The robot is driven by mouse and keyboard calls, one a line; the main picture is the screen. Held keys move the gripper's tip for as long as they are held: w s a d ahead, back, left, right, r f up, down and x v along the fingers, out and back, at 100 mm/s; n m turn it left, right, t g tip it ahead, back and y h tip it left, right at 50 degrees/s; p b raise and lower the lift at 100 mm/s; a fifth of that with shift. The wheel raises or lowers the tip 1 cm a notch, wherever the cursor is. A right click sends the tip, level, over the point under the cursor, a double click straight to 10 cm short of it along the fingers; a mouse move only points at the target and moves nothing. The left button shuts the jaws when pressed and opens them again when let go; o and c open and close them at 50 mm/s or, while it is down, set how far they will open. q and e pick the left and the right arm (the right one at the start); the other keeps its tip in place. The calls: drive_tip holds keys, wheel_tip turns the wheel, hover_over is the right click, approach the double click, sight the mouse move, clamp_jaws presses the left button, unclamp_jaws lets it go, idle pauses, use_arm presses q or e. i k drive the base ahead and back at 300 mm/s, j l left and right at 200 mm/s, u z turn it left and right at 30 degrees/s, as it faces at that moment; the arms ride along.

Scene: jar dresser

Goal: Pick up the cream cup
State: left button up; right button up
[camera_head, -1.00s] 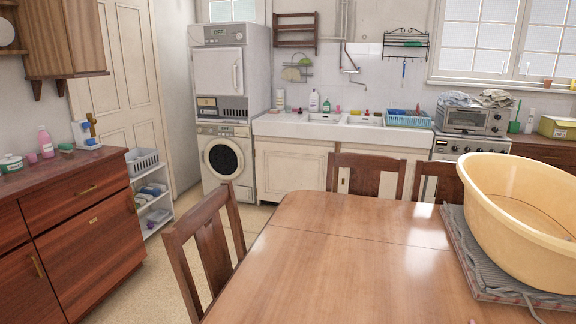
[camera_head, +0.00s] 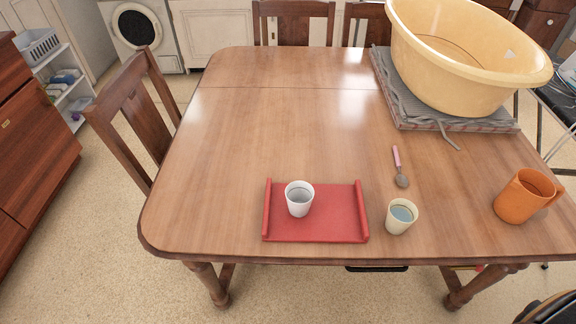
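The cream cup (camera_head: 401,217) stands upright on the wooden table near its front edge, just right of the red tray. It seems to hold something bluish-grey, or its inside looks that colour. A white cup (camera_head: 299,199) stands upright on the red tray (camera_head: 335,226), toward the tray's left side. Neither of my grippers shows in the head view.
A spoon with a pink handle (camera_head: 399,168) lies behind the cream cup. An orange mug (camera_head: 525,196) stands to the right. A large yellow basin (camera_head: 460,65) sits on folded grey cloth (camera_head: 490,123) at the back right. The table's left half (camera_head: 220,150) is clear.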

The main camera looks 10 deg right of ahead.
sight(401, 214)
drive_tip(key=l+z, duration=0.2)
drive_tip(key=z, duration=0.15)
drive_tip(key=l+z, duration=0.2)
drive_tip(key=z, duration=0.15)
drive_tip(key=l+z, duration=0.3)
drive_tip(key=i+j, duration=0.05)
drive_tip(key=j, duration=0.05)
